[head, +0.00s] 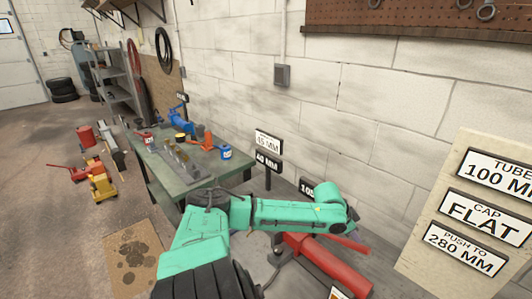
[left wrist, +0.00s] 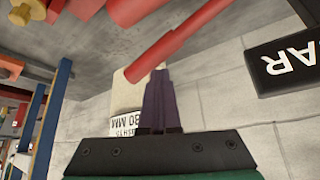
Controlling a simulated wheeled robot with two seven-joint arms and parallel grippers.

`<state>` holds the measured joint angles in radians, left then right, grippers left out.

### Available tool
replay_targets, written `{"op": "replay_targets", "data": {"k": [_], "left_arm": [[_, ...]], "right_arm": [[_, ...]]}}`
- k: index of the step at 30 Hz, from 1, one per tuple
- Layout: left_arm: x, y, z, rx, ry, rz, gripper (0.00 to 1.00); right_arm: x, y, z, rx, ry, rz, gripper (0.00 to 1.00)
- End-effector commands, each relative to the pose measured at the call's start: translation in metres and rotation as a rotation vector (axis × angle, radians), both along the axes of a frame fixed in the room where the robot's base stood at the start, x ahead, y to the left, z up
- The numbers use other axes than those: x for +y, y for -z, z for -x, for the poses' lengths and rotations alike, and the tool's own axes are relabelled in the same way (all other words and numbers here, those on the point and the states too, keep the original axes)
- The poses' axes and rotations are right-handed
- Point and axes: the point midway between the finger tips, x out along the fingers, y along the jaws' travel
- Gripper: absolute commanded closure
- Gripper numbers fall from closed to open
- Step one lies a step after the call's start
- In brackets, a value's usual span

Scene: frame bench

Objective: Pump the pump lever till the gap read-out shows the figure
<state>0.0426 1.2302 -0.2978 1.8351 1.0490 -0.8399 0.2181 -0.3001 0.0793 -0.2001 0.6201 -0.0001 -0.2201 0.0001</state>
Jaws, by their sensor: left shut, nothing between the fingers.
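The red pump lever (head: 345,243) sticks out to the right beyond my left wrist in the head view. In the left wrist view a red bar (left wrist: 172,45), seemingly this lever, slants across just beyond the fingertips; I cannot tell whether they touch. My left gripper (left wrist: 158,72) is shut and empty, its fingers together. In the head view my green arm hides the fingers. A white plate (head: 268,141) reading 45 MM stands above a black plate (head: 266,161) reading 40 MM. A black plate (head: 306,187) starting 105 is partly hidden; the left wrist view shows BAR on a black plate (left wrist: 285,62). My right gripper is out of view.
A red cylinder (head: 325,264) lies below my arm. A green bench (head: 195,183) with tools stands at the left. A board (head: 440,225) with TUBE, CAP and PUSH TO 280 MM signs stands at the right. The wall runs close behind my arm.

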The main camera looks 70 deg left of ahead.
Motion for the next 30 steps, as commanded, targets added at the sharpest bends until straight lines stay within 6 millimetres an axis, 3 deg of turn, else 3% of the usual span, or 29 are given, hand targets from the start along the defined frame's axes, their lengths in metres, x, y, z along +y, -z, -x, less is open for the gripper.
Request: {"op": "replay_targets", "data": {"k": [11,30], "left_arm": [[0.0,0.006,0.0,0.002,0.0,0.001,1.0],[-0.001,0.078,0.0,0.003,-0.001,0.0,1.0]], "right_arm": [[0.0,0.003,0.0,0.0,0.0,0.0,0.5],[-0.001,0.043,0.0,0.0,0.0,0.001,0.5]]}}
